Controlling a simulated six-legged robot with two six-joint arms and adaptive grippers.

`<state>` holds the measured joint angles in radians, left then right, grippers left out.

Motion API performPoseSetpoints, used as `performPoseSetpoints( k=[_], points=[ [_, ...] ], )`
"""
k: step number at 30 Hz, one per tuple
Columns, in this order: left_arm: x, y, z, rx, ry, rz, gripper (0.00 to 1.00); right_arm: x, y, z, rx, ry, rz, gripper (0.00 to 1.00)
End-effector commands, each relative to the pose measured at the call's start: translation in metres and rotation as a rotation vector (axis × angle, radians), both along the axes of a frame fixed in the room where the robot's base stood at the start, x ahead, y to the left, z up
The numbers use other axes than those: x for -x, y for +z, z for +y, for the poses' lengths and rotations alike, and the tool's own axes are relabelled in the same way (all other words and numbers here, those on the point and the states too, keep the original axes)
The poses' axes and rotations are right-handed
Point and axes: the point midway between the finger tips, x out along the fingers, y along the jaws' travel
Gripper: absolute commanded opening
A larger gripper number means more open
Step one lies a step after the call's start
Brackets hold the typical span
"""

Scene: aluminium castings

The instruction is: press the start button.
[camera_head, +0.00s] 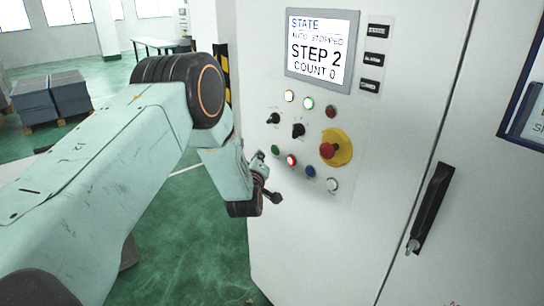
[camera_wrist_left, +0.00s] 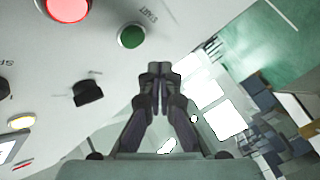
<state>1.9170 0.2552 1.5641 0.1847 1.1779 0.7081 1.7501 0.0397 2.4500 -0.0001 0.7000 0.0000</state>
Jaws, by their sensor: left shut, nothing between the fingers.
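The control panel's green button (camera_head: 275,150) is at the left end of its lower button row. My left gripper (camera_head: 259,158) is just left of and slightly below this button in the head view. In the left wrist view, the fingertips of the left gripper (camera_wrist_left: 160,72) are together and empty, below and right of the button. I see a gap in the picture, but the distance to the panel is unclear. My right gripper is not in view.
A lit red button (camera_head: 291,160), a blue button (camera_head: 310,171) and a white button (camera_head: 332,184) follow in the row. A red emergency stop (camera_head: 328,150) on yellow and black selector knobs (camera_head: 298,130) stick out nearby. The screen (camera_head: 320,48) reads AUTO STOPPED, STEP 2, COUNT 0.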

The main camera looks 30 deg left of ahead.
Motion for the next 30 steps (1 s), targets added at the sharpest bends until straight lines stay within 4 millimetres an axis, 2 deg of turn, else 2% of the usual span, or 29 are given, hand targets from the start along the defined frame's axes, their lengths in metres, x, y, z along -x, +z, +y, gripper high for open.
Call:
performPoseSetpoints(
  k=[1, 8, 30],
  points=[
    [-0.005, -0.003, -0.003, 0.000, -0.003, -0.002, 0.00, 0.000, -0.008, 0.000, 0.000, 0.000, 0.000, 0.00],
    [-0.015, -0.002, -0.007, 0.001, -0.002, 0.001, 0.00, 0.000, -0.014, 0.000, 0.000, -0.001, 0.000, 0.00],
    [-0.015, -0.001, -0.007, 0.001, -0.002, 0.001, 0.00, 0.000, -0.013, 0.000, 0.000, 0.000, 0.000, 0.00]
  ],
)
